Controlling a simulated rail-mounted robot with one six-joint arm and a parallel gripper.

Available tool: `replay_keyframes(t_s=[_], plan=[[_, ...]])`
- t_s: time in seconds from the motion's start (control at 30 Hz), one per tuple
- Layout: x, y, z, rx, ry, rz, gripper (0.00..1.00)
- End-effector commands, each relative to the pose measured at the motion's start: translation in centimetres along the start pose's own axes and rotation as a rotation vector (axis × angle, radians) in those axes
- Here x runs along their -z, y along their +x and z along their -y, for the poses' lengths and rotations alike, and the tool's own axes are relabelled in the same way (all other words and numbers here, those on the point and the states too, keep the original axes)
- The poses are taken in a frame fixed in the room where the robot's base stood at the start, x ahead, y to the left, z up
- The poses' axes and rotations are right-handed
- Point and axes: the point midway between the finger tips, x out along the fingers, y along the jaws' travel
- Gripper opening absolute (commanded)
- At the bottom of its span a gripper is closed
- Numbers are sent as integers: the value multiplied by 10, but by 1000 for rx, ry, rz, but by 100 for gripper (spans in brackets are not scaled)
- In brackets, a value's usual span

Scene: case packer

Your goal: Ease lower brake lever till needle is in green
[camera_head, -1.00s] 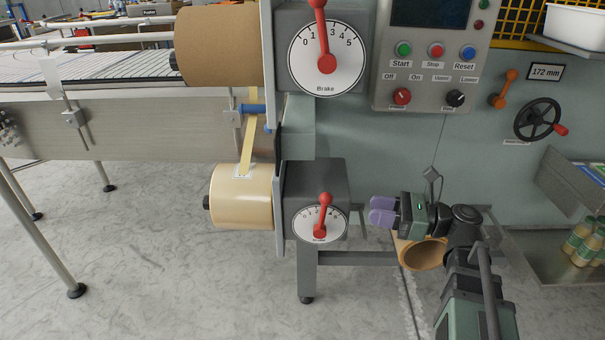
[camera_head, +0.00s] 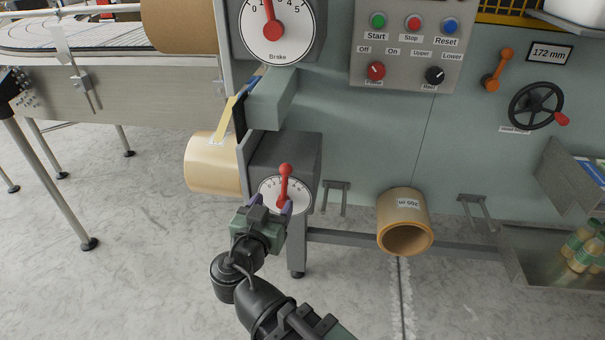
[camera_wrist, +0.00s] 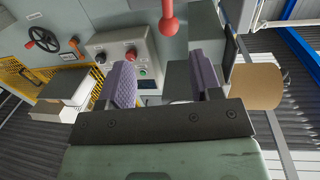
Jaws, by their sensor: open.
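The lower brake lever (camera_head: 284,183) is red with a round knob and stands nearly upright on a white dial (camera_head: 272,196), on a dark grey box. My gripper (camera_head: 271,206) is open in front of the lower part of that dial, its purple fingers spread to either side below the lever's knob. I cannot tell whether they touch the lever. In the wrist view, a red lever knob (camera_wrist: 168,26) lies above the space between my fingers (camera_wrist: 164,85). My gripper hides part of the dial. No needle against a green zone can be made out.
The upper brake lever (camera_head: 271,20) stands above on its own dial. A tan roll (camera_head: 212,165) hangs left of the lower box. A cardboard core (camera_head: 404,215) sits to the right. The control panel (camera_head: 405,55) and handwheel (camera_head: 536,106) are farther right.

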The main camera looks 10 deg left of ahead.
Motion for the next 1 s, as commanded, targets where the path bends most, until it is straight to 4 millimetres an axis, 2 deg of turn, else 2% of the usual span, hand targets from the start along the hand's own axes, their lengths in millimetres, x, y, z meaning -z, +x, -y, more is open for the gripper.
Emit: replay_keyframes(t_s=[0.07,0.27,0.37,0.6,0.7,0.83,1.0], plan=[[7,0,3,18,-24,-42,59],[7,9,5,23,-24,-42,59],[8,27,6,21,-24,-41,59],[10,84,7,20,-23,-40,59],[11,100,7,21,-23,-39,59],[11,109,7,23,-23,-39,59],[11,109,6,23,-23,-39,59]])
